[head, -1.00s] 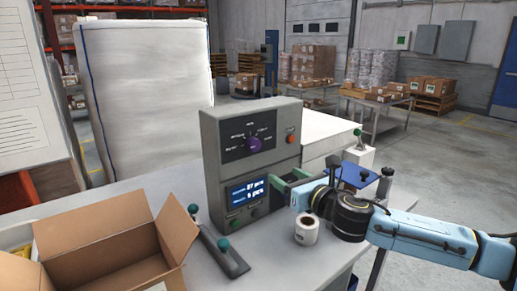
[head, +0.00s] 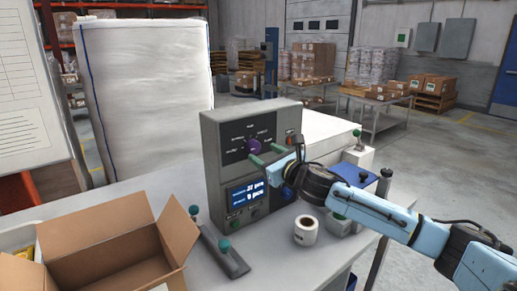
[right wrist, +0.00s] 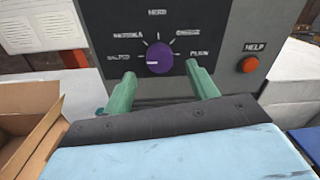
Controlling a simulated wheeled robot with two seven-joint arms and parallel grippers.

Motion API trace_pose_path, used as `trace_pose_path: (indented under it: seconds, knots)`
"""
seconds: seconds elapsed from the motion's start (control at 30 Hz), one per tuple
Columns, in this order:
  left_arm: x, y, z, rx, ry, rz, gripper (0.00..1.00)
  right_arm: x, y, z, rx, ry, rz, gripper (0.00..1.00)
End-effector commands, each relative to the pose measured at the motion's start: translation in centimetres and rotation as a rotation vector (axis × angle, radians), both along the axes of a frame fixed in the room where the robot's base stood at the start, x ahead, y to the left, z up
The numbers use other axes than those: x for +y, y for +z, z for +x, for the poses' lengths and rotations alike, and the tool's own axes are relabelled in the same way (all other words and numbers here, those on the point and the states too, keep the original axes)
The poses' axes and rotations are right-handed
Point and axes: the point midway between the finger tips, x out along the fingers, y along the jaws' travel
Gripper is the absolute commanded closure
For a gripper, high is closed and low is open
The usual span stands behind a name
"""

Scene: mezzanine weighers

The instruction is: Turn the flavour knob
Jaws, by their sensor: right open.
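The flavour knob is a round purple knob (head: 254,146) on the dark dial plate of a grey control box (head: 211,165). In the right wrist view the knob (right wrist: 159,57) sits in the middle with printed labels around it, among them HERB at the top. A pale mark on the knob points left, toward the lower-left label. My right gripper (head: 268,155) is open, its two green fingers in front of the box. In the right wrist view its fingertips (right wrist: 160,70) lie either side of the knob, apart from it. My left gripper is out of view.
An orange HELP button (right wrist: 248,65) is right of the knob. A lit blue display (head: 247,192) is below it. An open cardboard box (head: 90,262), a green-knobbed lever bar (head: 225,255) and a white roll (head: 306,230) stand on the pale table (head: 270,265).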

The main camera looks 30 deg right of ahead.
Motion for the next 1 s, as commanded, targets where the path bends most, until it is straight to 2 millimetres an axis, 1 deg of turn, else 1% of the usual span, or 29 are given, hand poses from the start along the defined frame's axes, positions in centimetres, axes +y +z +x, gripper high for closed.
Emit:
trace_pose_path:
  seconds: [0.03,0.1,0.3,0.43,0.67,0.7,1.0]
  knots:
    - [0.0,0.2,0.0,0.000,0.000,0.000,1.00,0.1,0.2,0.9,-0.002,-0.001,0.005,0.42]
    - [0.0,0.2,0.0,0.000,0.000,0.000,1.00,0.1,0.2,1.9,-0.001,-0.001,0.003,0.42]
    - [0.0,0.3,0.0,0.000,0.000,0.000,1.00,0.2,0.0,3.6,0.000,0.000,0.002,0.42]
    - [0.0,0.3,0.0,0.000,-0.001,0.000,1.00,0.2,0.0,4.0,-0.001,0.001,0.001,0.42]
    - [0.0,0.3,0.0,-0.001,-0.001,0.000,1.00,0.2,0.0,4.0,0.000,0.001,0.000,0.42]
    - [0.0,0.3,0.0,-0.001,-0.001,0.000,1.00,0.2,0.0,4.0,0.000,0.001,0.000,0.43]
    - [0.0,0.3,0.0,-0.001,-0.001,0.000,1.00,0.2,0.0,4.0,0.000,0.001,0.001,0.82]
